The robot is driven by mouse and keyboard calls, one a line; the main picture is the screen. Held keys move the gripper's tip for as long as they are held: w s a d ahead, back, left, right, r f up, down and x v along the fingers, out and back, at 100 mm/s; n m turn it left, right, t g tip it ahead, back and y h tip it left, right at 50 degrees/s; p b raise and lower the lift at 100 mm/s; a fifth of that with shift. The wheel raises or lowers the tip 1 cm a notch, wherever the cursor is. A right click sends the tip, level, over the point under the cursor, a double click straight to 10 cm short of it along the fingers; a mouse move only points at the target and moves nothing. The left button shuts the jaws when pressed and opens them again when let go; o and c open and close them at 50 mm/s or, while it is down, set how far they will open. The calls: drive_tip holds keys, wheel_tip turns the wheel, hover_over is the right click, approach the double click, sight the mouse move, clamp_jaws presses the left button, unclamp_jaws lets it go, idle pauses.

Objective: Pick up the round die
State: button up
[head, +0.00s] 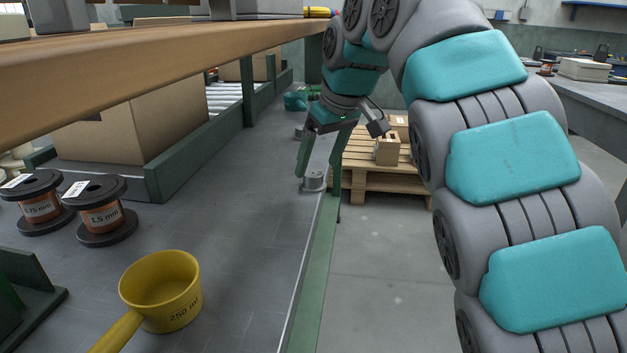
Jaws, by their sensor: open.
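A small round grey metal piece, which looks like the round die (314,184), sits on the grey bench top near its right edge. My gripper (318,173) points down over it, with its teal fingers apart. One finger shows left of the die and the other right of it. Whether either finger touches it, I cannot tell. The upper side of the die is partly hidden by the gripper.
Copper wire spools marked 0.75 mm (41,206) and 1.5 mm (102,216) stand at the left. A yellow 250 ml scoop (172,297) lies in front. A wooden shelf beam (150,62) overhangs the bench. Wooden pallet (385,183) beyond the green edge.

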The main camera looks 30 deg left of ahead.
sight(314, 173)
drive_tip(key=x, duration=0.3)
drive_tip(key=shift+w+a+f, duration=0.1)
drive_tip(key=shift+f, duration=0.1)
clamp_jaws()
idle(0.5)
